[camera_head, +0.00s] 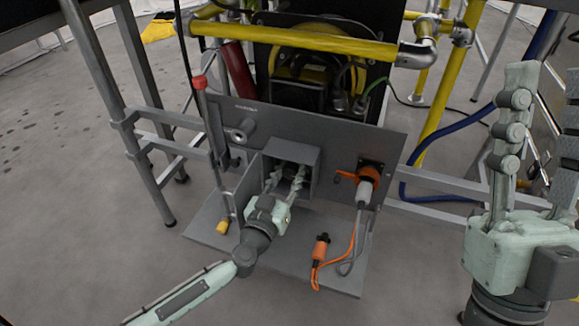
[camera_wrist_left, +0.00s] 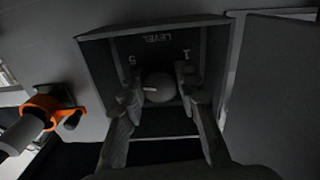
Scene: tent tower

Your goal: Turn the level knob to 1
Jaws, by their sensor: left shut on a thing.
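The level knob (camera_wrist_left: 160,87) is a round grey knob inside a recessed grey box (camera_head: 306,157) on the panel. In the left wrist view the upside-down word LEVEL shows above it, with a 5 to its left and a 1 to its right. A pale mark on the knob points left, on the side of the 5. My left gripper (camera_head: 286,180) reaches into the box, its fingers (camera_wrist_left: 158,92) on either side of the knob and shut on it. In the head view the knob is hidden. My right gripper (camera_head: 540,125) is open and empty at the right.
An orange connector (camera_head: 362,176) is plugged in right of the box; another orange plug (camera_head: 321,247) stands on the grey base plate. A red-topped lever (camera_head: 199,82) rises at the left. Yellow pipes (camera_head: 300,38) cross behind the panel. The floor in front is clear.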

